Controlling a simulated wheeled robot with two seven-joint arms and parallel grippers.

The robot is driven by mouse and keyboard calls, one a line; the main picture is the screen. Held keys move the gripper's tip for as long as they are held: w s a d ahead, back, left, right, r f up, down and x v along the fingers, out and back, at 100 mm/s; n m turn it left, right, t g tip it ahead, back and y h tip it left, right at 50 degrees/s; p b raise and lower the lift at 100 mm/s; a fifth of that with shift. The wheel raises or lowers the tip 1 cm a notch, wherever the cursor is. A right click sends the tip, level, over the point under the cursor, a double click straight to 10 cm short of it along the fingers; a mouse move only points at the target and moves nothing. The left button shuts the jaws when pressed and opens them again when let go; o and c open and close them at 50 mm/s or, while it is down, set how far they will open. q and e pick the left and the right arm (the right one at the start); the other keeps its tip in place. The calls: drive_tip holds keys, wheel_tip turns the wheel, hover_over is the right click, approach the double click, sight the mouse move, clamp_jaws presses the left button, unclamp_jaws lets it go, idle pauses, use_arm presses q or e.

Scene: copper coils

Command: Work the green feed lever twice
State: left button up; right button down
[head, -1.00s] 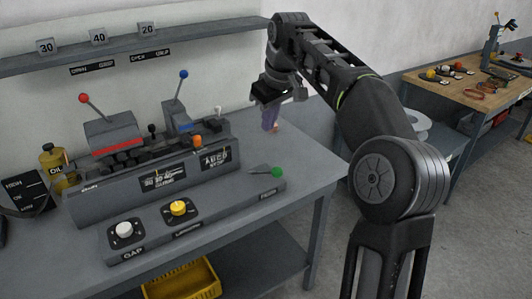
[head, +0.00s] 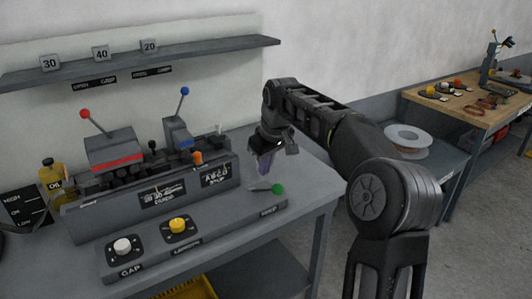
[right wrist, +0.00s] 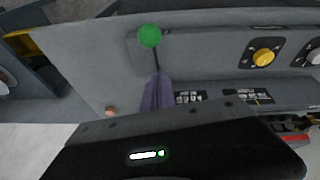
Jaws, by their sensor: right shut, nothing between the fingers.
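The green feed lever (head: 278,189) has a round green knob on a short dark stem at the right end of the machine's front control panel. It also shows in the right wrist view (right wrist: 150,37), at the top, with its stem running down toward my fingers. My right gripper (head: 263,170) is over the bench just behind and above the lever, pointing down. Its purple fingers (right wrist: 157,92) are shut with nothing between them, close to the stem. I cannot tell whether they touch it. My left gripper is not in view.
The control panel also carries a yellow knob (head: 177,225) and a white knob (head: 122,245). Behind it stand a red-knobbed lever (head: 85,114), a blue-knobbed lever (head: 185,91) and an orange knob (head: 197,158). A wire spool (head: 406,139) lies on the side bench at right.

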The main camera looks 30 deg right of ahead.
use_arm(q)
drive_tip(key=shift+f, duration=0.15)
use_arm(e)
drive_tip(key=shift+s+d+f, duration=0.15)
drive_tip(key=shift+s+f, duration=0.2)
drive_tip(key=shift+s, duration=0.35)
drive_tip(key=shift+s+d+f, duration=0.1)
drive_tip(key=shift+s+f, duration=0.2)
drive_tip(key=shift+s, duration=0.4)
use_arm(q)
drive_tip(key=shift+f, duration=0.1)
use_arm(e)
drive_tip(key=shift+f, duration=0.1)
